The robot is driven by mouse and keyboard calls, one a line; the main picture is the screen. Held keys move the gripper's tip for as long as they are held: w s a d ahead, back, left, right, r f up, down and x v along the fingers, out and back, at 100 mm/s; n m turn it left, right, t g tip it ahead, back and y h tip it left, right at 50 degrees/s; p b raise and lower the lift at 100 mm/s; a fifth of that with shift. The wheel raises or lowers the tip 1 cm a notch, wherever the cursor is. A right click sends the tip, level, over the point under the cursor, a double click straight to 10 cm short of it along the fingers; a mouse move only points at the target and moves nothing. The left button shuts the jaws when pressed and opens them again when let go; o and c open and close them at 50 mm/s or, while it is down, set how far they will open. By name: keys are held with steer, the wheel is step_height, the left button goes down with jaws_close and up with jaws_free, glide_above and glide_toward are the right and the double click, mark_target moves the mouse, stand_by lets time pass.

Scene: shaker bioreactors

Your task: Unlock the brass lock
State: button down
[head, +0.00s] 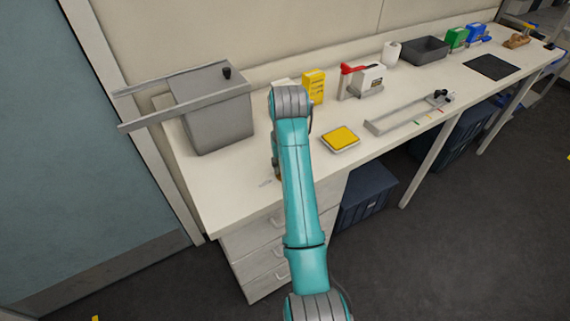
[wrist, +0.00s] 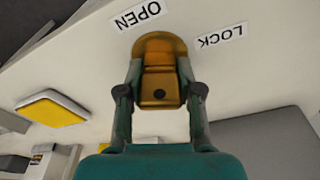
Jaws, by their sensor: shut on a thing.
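The brass lock (wrist: 160,48) shows in the upper middle of the wrist view, with a round base and a blocky brass knob (wrist: 160,88). My gripper (wrist: 159,92) has one finger on each side of the knob and is shut on it. An upside-down "OPEN" label (wrist: 138,16) lies up and left of the lock, and a "LOCK" label (wrist: 222,36) up and right. The knob appears to point toward the bottom of the wrist view, in line with neither label. In the head view, my arm hides most of the lock and the gripper.
On the white bench (head: 230,197) stand a grey box with rails (head: 218,120) at left, a yellow-topped pad (head: 341,139), a yellow box (head: 314,86) and a grey rail fixture (head: 405,115). Drawers (head: 262,250) lie below. Open floor is in front.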

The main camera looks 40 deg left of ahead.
steer(key=shift+d+f+m, duration=0.1)
steer(key=shift+f+m, duration=0.15)
steer(key=shift+m, duration=0.15)
steer(key=m, duration=0.4)
steer(key=shift+d+m+h, duration=0.1)
steer(key=shift+m+h, duration=0.3)
steer(key=c, duration=0.7)
jaws_free()
steer(key=shift+w+r+t, duration=0.1)
steer(key=shift+r+t, duration=0.05)
steer(key=shift+t, duration=0.15)
